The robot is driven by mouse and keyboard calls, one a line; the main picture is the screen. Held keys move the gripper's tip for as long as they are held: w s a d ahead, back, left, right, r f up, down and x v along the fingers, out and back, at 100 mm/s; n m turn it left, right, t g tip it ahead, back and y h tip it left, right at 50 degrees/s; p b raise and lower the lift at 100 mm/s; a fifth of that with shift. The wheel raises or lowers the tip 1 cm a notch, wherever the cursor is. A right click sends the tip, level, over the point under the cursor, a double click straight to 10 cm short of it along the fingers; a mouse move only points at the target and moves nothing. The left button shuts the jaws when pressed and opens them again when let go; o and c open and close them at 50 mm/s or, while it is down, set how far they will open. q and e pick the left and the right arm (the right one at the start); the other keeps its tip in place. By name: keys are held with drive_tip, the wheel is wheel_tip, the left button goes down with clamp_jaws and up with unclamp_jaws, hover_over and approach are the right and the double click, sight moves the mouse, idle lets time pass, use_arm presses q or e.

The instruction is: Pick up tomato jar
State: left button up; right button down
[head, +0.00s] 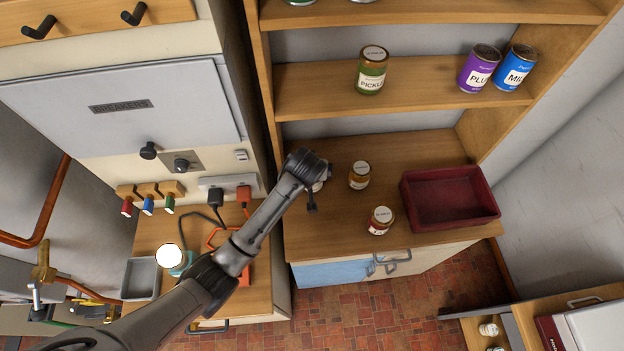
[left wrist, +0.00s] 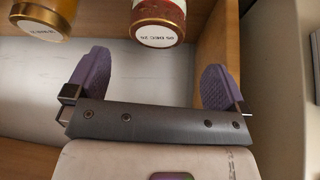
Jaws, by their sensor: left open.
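My left gripper (head: 318,185) is over the left part of the wooden counter, open. In the left wrist view its two purple fingers (left wrist: 155,85) are wide apart with nothing between them. A jar with red contents and a gold-rimmed, dated white lid (left wrist: 157,36) lies just beyond the fingertips, roughly centred. In the head view a red jar (head: 380,220) stands near the counter's front edge, right of my gripper; its label is too small to read surely. Another jar is mostly hidden behind my gripper. I cannot tell which is the tomato jar.
An amber jar (head: 360,175) stands on the counter; a yellowish jar (left wrist: 40,22) shows left in the wrist view. A dark red tray (head: 450,225) stands at the right. The shelf above holds a pickle jar (head: 372,72), a purple tin (head: 478,70) and a blue tin (head: 514,68).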

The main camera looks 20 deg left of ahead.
use_arm(q)
drive_tip(key=shift+b+x, duration=0.5)
drive_tip(key=shift+x, duration=3.9)
drive_tip(key=shift+s+d+f, duration=0.1)
drive_tip(key=shift+d, duration=0.1)
drive_tip(key=c, duration=1.1)
drive_tip(key=shift+c, duration=0.5)
drive_tip(key=shift+r, duration=0.2)
